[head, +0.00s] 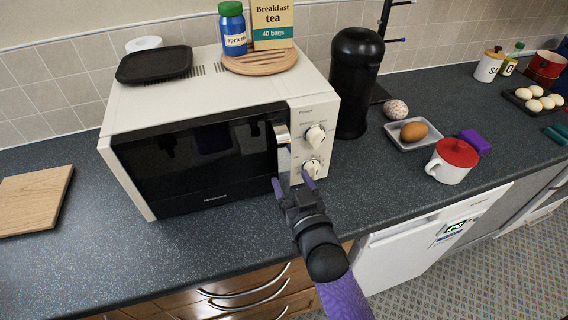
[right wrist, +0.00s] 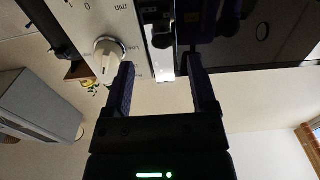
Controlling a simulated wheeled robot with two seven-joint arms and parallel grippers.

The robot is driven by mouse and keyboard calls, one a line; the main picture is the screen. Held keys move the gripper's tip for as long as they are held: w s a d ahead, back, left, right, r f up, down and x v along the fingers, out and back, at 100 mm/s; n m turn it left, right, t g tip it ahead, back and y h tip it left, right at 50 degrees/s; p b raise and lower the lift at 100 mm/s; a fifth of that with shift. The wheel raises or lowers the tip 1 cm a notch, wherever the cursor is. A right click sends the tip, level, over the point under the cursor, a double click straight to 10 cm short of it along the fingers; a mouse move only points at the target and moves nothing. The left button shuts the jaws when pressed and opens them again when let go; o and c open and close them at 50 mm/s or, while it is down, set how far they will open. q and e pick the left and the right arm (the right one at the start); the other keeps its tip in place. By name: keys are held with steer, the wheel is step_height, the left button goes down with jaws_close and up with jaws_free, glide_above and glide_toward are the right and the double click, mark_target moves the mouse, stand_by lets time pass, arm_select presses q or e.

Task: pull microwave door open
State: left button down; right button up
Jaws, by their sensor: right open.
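The microwave (head: 210,140) is a cream box with a black glass door (head: 195,165) that looks shut. Its upright silver handle (head: 282,132) is at the door's right edge, beside the control panel. My right gripper (head: 292,182) is in front of the handle's lower end, open and empty, with purple fingers. In the right wrist view the handle (right wrist: 160,55) lies between the lines of the two fingers of the gripper (right wrist: 160,78), with gaps on both sides. I cannot tell whether the fingertips reach past it. My left gripper is not in view.
Two dials sit on the panel; the lower dial (head: 311,168) is close to my right finger and shows in the right wrist view (right wrist: 108,52). A red-lidded mug (head: 450,172) and egg dish (head: 395,138) stand right. A wooden board (head: 35,200) lies left. The counter before the door is clear.

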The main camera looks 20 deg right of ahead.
mark_target(285, 166)
steer(key=w, duration=0.5)
steer(key=shift+w+a+b, duration=0.15)
steer(key=shift+w+b, duration=0.15)
steer(key=shift+b, duration=0.1)
jaws_close()
stand_by(0.9)
